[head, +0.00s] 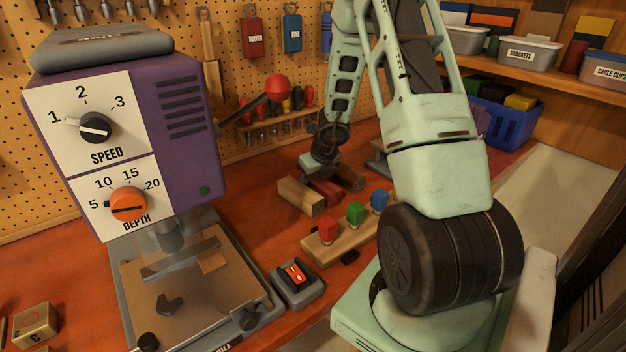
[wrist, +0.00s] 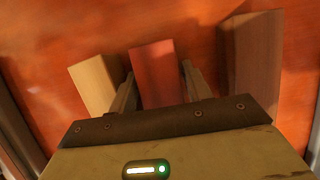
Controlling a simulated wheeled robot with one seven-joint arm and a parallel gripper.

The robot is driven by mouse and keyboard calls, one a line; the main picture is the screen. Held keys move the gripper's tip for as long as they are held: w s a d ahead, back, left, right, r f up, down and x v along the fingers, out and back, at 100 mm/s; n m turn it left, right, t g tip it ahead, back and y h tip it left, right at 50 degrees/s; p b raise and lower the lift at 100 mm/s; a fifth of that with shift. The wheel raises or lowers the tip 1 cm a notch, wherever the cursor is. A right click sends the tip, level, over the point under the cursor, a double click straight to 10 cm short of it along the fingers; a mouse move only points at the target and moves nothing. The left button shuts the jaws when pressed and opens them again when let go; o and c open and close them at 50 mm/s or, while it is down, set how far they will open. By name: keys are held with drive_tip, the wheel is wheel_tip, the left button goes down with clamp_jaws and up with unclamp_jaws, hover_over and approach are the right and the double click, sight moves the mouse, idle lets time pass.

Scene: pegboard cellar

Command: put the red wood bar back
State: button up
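The red wood bar (head: 325,191) lies on the orange-red bench between a pale wood bar (head: 302,197) and a darker brown bar (head: 348,176). In the wrist view the red bar (wrist: 155,72) runs between the two fingers of my gripper (wrist: 158,78). The fingers stand apart on either side of it, with a narrow gap showing, so my gripper looks open around it. In the head view my gripper (head: 318,163) is low over the bars and partly hides the red one. The pale bar (wrist: 96,82) and brown bar (wrist: 252,65) flank the fingers.
A wooden block with red, green and blue pegs (head: 338,244) stands in front of the bars. A red rocker switch box (head: 297,284) and a purple drill press (head: 180,130) are left. A blue crate (head: 505,125) stands back right. A tool rack (head: 275,127) is behind.

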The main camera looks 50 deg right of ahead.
sight(323, 183)
drive_tip(key=shift+r+p, duration=0.3)
drive_tip(key=p+v, duration=0.6)
drive_tip(key=v, duration=0.5)
drive_tip(key=shift+s+a+r+p, duration=0.1)
drive_tip(key=shift+s+r+p, duration=0.2)
